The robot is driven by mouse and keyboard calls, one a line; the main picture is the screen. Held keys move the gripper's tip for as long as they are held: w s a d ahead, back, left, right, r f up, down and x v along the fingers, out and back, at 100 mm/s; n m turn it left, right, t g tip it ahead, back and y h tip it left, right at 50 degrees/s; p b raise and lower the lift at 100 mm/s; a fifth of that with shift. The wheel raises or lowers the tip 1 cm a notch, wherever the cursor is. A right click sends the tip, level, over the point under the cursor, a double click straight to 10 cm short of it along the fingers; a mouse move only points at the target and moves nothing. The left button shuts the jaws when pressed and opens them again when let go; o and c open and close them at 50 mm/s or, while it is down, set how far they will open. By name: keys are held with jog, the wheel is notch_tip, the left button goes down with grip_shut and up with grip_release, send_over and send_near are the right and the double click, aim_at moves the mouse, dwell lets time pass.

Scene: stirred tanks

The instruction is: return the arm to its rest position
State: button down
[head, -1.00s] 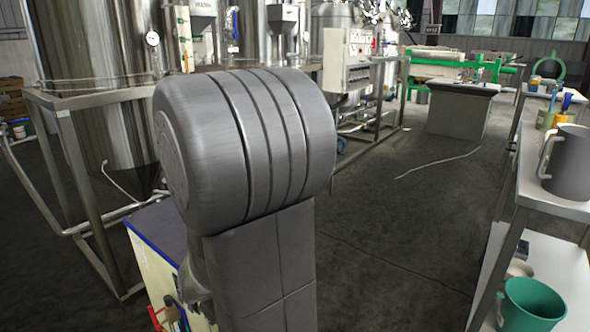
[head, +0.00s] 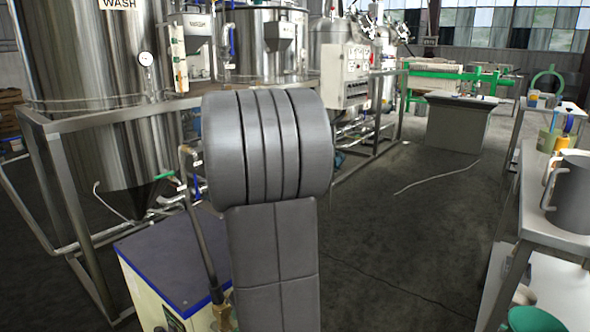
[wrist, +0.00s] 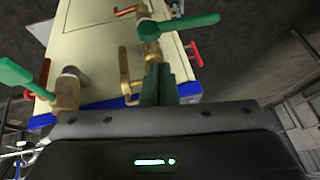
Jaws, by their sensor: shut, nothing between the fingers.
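My arm (head: 268,200) stands in the middle of the head view, with a large grey rounded joint on top of an upright link. My gripper (wrist: 160,72) shows in the wrist view as two dark fingers side by side, shut with nothing between them. The gripper is hidden in the head view. Beyond the fingers is a cream cabinet (wrist: 88,50) with a blue edge and brass valves. One green-handled valve (wrist: 180,25) appears just past the fingertips; I cannot tell whether they touch. Another green-handled valve (wrist: 68,90) is at the left.
In the head view the cabinet (head: 180,265) stands left of my arm, with a pipe rising beside the arm. A large steel tank (head: 85,60) in a metal frame stands behind it. A table with a grey jug (head: 568,190) is at the right.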

jog(key=shift+w+d+f+m+g+y+p, duration=0.2)
jog(key=shift+w+d+m+g+y+p, duration=0.2)
jog(key=shift+w+d+g+y+p, duration=0.45)
jog(key=shift+w+a, duration=0.1)
